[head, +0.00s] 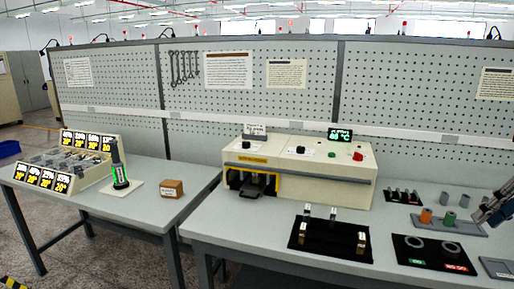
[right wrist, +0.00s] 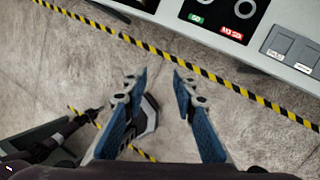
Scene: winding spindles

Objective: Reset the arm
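My right gripper (head: 492,208) shows at the right edge of the head view, partly cut off by the frame. In the right wrist view its two blue-padded fingers (right wrist: 160,85) are spread apart. Nothing is between them except the view of the floor below. My left gripper is not seen in the head view. A dark part at the lower left of the right wrist view cannot be made out clearly.
A workbench holds a beige machine (head: 300,170), a black fixture (head: 330,238), a GO/NO-GO plate (head: 434,254) and a rack with coloured cylinders (head: 450,222). The left table has a display bin unit (head: 68,162), a green-banded tool (head: 119,170) and a brown box (head: 171,188).

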